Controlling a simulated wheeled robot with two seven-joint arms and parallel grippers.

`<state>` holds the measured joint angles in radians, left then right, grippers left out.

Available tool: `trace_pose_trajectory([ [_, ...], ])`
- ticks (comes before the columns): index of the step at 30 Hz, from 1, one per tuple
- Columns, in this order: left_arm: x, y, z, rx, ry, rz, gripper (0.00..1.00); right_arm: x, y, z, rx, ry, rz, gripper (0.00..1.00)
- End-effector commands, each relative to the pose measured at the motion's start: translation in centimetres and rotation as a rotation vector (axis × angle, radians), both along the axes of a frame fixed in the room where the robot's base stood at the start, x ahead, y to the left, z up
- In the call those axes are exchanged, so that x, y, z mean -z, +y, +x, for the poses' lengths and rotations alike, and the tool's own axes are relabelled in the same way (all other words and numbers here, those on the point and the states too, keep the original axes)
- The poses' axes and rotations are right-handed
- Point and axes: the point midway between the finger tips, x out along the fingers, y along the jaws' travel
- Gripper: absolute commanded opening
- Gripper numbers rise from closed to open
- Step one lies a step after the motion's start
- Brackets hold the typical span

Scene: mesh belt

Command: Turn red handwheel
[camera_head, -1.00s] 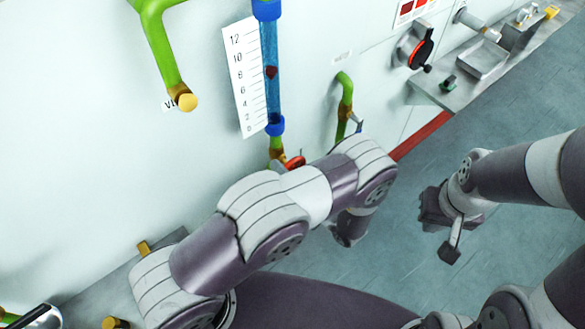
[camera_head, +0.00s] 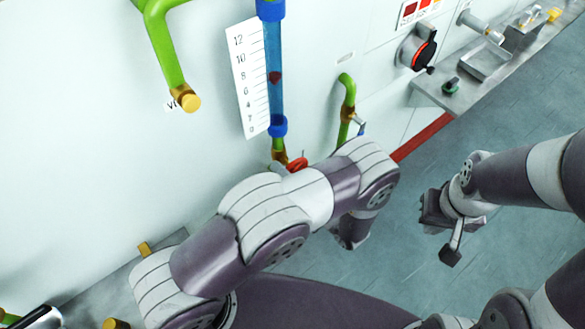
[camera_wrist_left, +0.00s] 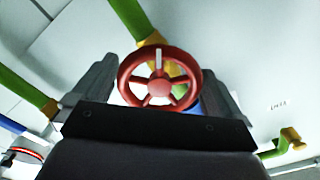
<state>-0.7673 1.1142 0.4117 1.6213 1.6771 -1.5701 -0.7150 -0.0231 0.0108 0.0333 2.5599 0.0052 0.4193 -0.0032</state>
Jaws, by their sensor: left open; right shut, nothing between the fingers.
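The red handwheel (camera_wrist_left: 144,95) is a spoked ring with a white mark on its upper spoke, seen nearly face-on in the left wrist view. My left gripper (camera_wrist_left: 160,84) is open, with one dark finger on each side of the wheel. I cannot tell whether the fingers touch the rim. In the head view only a small part of the handwheel (camera_head: 298,163) shows, at the foot of the blue gauge tube. My left arm hides most of it and the left fingers. My right gripper (camera_head: 448,225) is shut and empty, away from the panel on the right.
A blue gauge tube (camera_head: 273,70) with a numbered scale (camera_head: 248,85) stands above the wheel. Green pipes (camera_head: 347,100) run beside it. A black and red rotary knob (camera_head: 420,50) and a metal ledge (camera_head: 450,90) are further right. Open floor (camera_head: 420,290) lies around my right gripper.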

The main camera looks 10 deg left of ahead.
Motion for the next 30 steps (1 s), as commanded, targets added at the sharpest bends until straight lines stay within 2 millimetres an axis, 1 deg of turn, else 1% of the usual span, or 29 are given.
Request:
trace_pose_trajectory([
  [5, 0.4, -2.4, -1.7, 0.005, -0.001, -0.001, 1.0, 1.4, 0.0, 0.0, 0.0, 0.0, 0.0, 0.0],
  [12, 0.5, -6.8, -5.3, 0.004, 0.0, -0.002, 1.0, 3.3, 0.0, 0.0, 0.0, 0.0, 0.0, 0.0],
  [15, 0.4, -8.3, -6.4, 0.002, 0.0, -0.002, 1.0, 3.8, 0.0, 0.0, 0.0, 0.0, 0.0, 0.0],
  [18, 0.3, -9.1, -7.2, 0.0, 0.001, -0.003, 1.0, 4.0, 0.0, 0.0, 0.0, 0.0, 0.0, 0.0],
  [21, 0.1, -9.5, -7.5, -0.002, 0.002, -0.001, 1.0, 4.0, 0.0, 0.0, 0.0, 0.0, 0.0, 0.0],
  [30, 0.1, -9.5, -7.5, -0.002, 0.002, -0.001, 1.0, 4.0, 0.0, 0.0, 0.0, 0.0, 0.0, 0.0],
])
